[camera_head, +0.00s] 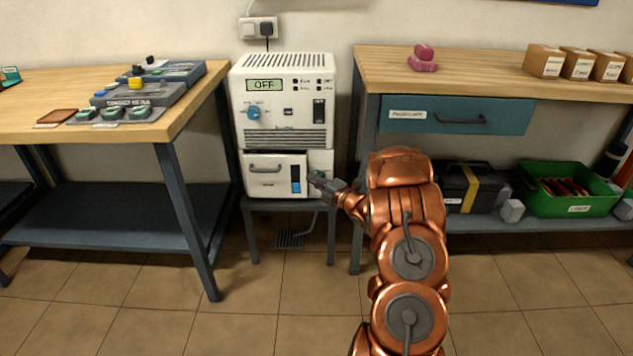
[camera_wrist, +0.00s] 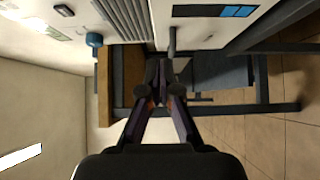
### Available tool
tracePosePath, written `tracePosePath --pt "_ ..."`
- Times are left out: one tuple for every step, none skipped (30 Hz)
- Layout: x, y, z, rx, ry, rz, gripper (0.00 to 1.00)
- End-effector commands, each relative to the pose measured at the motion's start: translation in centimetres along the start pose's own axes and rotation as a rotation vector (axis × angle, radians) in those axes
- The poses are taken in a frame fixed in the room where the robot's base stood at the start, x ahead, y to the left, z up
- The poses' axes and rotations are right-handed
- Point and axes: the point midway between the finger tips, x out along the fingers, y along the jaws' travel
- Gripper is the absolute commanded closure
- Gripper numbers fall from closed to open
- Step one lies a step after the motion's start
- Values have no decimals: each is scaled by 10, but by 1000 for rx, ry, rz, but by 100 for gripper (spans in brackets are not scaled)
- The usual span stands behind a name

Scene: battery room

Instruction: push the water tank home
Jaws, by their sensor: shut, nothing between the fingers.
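The water tank (camera_head: 275,183) is the white drawer low in the front of the white dehumidifier (camera_head: 284,120). It has a grey bar handle and a blue level window. Its front appears to stand a little proud of the housing. In the wrist view the tank (camera_wrist: 200,28) is at the top, with its handle pointing down the picture. My gripper (camera_head: 316,180) is shut and empty, just right of the tank's front in the head view. The wrist view shows the closed fingers (camera_wrist: 161,72) below the handle. I cannot tell whether they touch the tank.
The dehumidifier stands on a small dark stand (camera_head: 292,203) between two workbenches. The left bench (camera_head: 190,118) holds control boxes. The right bench (camera_head: 385,70) has a blue drawer (camera_head: 455,115), with a green crate (camera_head: 570,205) on its lower shelf. The tiled floor in front is clear.

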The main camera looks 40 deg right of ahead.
Motion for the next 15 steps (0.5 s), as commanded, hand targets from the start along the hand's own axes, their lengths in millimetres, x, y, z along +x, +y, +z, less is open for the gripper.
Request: tracePosePath --pt "10 -1 -1 -3 3 1 100" --pt "16 -1 -2 -3 4 1 100" --pt "23 -2 -1 -2 4 1 100" --pt "28 -2 -2 -1 4 1 100" --pt "34 -2 -2 -1 5 1 100" --pt "40 -3 -2 0 3 0 100" --pt "46 -3 -2 0 2 0 100" --pt "51 -3 -1 0 2 -1 100" --pt "58 -3 -1 0 2 0 100" --pt "64 -3 -1 -1 2 1 100" --pt "69 -3 -1 0 3 1 100" --pt "70 -3 3 1 0 1 100" --pt "72 -3 6 2 -1 0 100" --pt "74 -3 8 1 -1 0 100" --pt "77 -2 11 -1 -1 -1 100"
